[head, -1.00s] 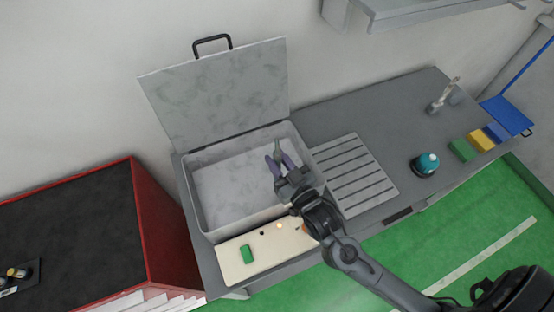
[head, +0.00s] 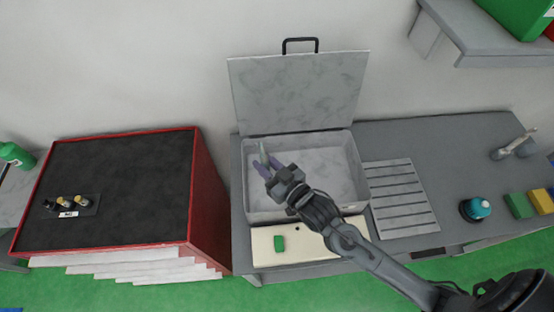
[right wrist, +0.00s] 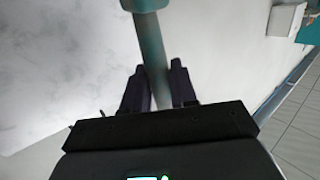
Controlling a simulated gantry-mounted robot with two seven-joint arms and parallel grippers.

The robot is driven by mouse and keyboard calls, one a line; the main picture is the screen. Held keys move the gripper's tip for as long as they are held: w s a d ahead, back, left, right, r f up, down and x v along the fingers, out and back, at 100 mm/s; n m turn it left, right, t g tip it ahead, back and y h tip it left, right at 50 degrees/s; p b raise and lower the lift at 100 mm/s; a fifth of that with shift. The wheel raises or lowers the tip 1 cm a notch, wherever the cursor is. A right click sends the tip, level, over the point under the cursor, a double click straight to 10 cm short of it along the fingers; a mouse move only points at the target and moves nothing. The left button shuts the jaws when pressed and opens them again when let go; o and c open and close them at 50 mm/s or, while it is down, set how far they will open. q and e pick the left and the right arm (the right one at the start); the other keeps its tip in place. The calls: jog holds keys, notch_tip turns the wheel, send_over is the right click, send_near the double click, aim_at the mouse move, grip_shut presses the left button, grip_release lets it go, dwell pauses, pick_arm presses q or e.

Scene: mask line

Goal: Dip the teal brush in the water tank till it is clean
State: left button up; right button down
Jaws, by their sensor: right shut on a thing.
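The water tank (head: 356,175) is an open pale grey box set in the bench, its lid (head: 300,92) raised against the wall. I cannot make out a water surface. My right gripper (head: 263,168) is at the tank's left end in the head view and is shut on the teal brush (head: 263,150). In the right wrist view the brush (right wrist: 152,50) runs between the two fingers (right wrist: 160,92), its upper end cut off by the frame. Its height over the tank floor and how clean it is cannot be told. My left gripper is not in view.
A slatted drainer (head: 400,195) and a teal-topped round thing (head: 476,208) are to the right. A red-sided cabinet (head: 205,190) with a black top stands left.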

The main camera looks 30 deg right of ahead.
jog(key=w+d+n+g+y+p, duration=0.1)
jog(key=d+n+g+p, duration=0.4)
jog(key=d+g+p, duration=1)
notch_tip(320, 180, down, 16)
jog(key=a+t+b, duration=0.2)
jog(key=t+b, duration=0.2)
jog(key=b, duration=0.4)
jog(key=shift+a+t, duration=0.1)
jog(key=shift+t, duration=0.2)
dwell(4.7)
